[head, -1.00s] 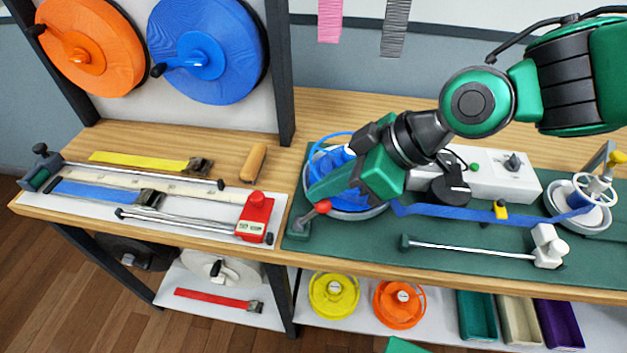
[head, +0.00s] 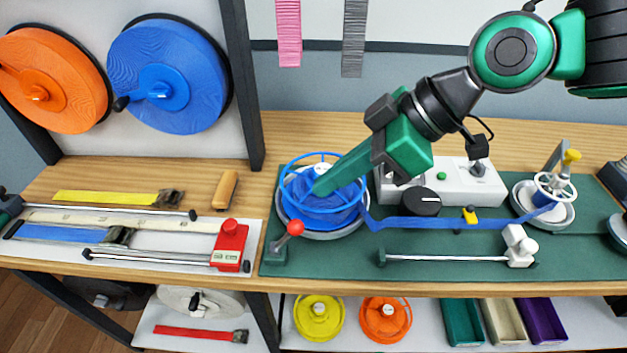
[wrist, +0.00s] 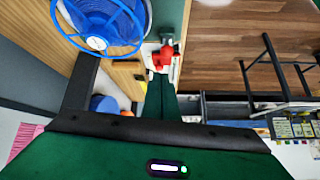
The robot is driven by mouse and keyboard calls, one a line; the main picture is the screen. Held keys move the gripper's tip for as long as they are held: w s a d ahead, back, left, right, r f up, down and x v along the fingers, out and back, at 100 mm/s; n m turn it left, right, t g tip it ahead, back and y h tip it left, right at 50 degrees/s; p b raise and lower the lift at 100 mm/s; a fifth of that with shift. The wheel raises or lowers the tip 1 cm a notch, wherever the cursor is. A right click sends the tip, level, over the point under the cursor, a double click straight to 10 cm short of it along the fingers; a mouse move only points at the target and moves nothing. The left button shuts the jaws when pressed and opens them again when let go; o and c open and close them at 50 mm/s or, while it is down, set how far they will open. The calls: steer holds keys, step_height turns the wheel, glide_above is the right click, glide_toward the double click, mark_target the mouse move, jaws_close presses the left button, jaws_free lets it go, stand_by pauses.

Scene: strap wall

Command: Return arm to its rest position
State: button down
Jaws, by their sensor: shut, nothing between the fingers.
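My green arm reaches in from the upper right in the head view. My gripper (head: 322,188) is shut, with its long green fingers together and nothing held. In the head view its tips overlap the blue strap reel (head: 325,212), which sits in a round grey dish on the green mat; whether they touch cannot be told. In the wrist view the shut fingers (wrist: 160,98) show at the centre, apart from the reel (wrist: 97,32) at the upper left.
A blue strap (head: 440,223) runs right from the reel past a white control box (head: 455,184) to a small white handwheel (head: 554,187). A metal rod fixture (head: 450,258) lies in front. A red block device (head: 230,246) stands left. Large orange and blue spools hang behind.

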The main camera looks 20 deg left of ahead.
steer(key=shift+d+r, duration=0.15)
steer(key=shift+d, duration=0.05)
stand_by(0.4)
